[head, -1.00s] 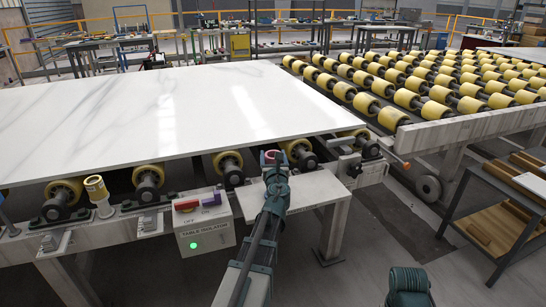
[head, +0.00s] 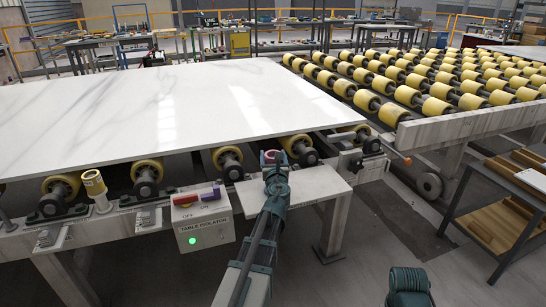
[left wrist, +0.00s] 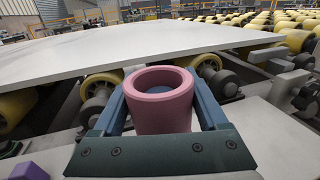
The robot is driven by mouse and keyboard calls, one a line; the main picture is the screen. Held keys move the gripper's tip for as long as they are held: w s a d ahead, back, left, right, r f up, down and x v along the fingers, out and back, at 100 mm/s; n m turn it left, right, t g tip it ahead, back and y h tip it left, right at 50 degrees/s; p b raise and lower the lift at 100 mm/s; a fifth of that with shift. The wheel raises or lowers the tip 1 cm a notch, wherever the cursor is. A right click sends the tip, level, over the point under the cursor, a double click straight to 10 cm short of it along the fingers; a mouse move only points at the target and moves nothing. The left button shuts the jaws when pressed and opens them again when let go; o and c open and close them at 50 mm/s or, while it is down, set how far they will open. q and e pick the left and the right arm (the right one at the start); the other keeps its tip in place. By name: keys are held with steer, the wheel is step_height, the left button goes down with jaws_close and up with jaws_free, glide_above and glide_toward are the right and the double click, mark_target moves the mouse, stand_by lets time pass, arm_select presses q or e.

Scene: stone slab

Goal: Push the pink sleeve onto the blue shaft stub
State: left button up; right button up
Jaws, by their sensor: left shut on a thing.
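The pink sleeve (left wrist: 160,100) is a short, thick-walled ring, upright with its open end up, between the two fingers of my left gripper (left wrist: 162,112). In the head view my left gripper (head: 273,165) is shut on the sleeve (head: 269,156), over the pale bracket plate at the slab table's front edge. The fingers hide the sleeve's sides there, and its lower end is hidden in both views. I cannot make out the blue shaft stub in either view. My right gripper is not in view.
A white slab (head: 160,105) lies on yellow rollers behind the gripper. A grey isolator box (head: 203,220) with red and purple parts and a green light stands left of my arm. A pale plate (head: 318,187) lies to its right. A roller conveyor (head: 460,127) fills the back right.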

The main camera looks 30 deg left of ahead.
arm_select(q)
steer(key=shift+f, duration=0.4)
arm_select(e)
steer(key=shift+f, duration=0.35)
arm_select(q)
steer(key=o, duration=1.4)
steer(key=shift+r, duration=0.1)
steer(key=shift+c, duration=0.2)
